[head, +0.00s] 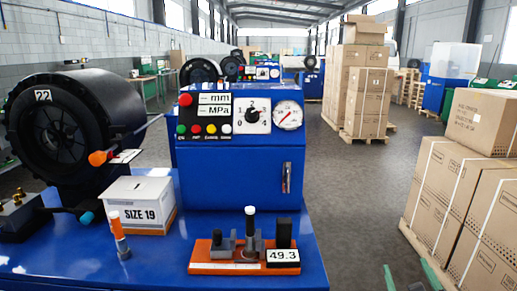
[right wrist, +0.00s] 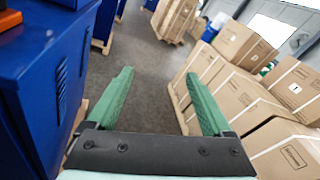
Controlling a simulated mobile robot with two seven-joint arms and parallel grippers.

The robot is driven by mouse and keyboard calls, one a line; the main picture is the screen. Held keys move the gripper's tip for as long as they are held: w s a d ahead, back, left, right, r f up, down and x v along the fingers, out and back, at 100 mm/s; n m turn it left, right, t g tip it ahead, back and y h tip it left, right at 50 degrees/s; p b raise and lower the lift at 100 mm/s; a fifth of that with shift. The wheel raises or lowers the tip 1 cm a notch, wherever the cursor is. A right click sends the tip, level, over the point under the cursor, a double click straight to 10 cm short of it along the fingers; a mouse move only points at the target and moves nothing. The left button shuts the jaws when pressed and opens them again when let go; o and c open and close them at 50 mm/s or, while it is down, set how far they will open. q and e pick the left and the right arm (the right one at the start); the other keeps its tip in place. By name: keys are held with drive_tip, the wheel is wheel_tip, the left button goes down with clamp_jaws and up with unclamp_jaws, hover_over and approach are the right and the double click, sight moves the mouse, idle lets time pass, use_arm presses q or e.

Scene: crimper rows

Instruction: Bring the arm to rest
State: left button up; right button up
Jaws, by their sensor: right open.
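My right gripper (head: 412,272) shows at the bottom edge of the head view, to the right of the blue bench. Only its two green fingertips show there, apart, over the dark floor. In the right wrist view my right gripper (right wrist: 160,88) has both green fingers spread wide with nothing between them. Beyond them is bare floor. My left gripper and left arm do not show in either view.
A blue crimping machine (head: 240,165) stands on a blue bench (head: 90,262). The bench holds a white SIZE 19 box (head: 139,205) and an orange gauge stand (head: 210,257). Strapped cartons (head: 440,195) stand on a pallet at right. The aisle floor (head: 350,205) between is clear.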

drive_tip(key=s+d+f+m+g+y, duration=0.1)
drive_tip(key=s+f+m+g+y, duration=0.25)
drive_tip(key=s+f+m, duration=0.9)
drive_tip(key=s+d+f+m+g+y, duration=0.2)
drive_tip(key=s+f+m+g, duration=0.3)
drive_tip(key=s+f+m, duration=0.7)
drive_tip(key=w+a+f+m+t+y, duration=0.15)
drive_tip(key=a+m, duration=0.35)
drive_tip(key=a, duration=0.5)
drive_tip(key=w+a+f+m, duration=0.1)
drive_tip(key=a+f+m, duration=0.3)
drive_tip(key=a, duration=0.5)
wheel_tip(320, 180, up, 9)
drive_tip(key=d+m+p, duration=0.1)
drive_tip(key=m+p, duration=0.1)
drive_tip(key=p, duration=0.7)
drive_tip(key=shift+s+f, duration=0.2)
drive_tip(key=shift+s, duration=0.25)
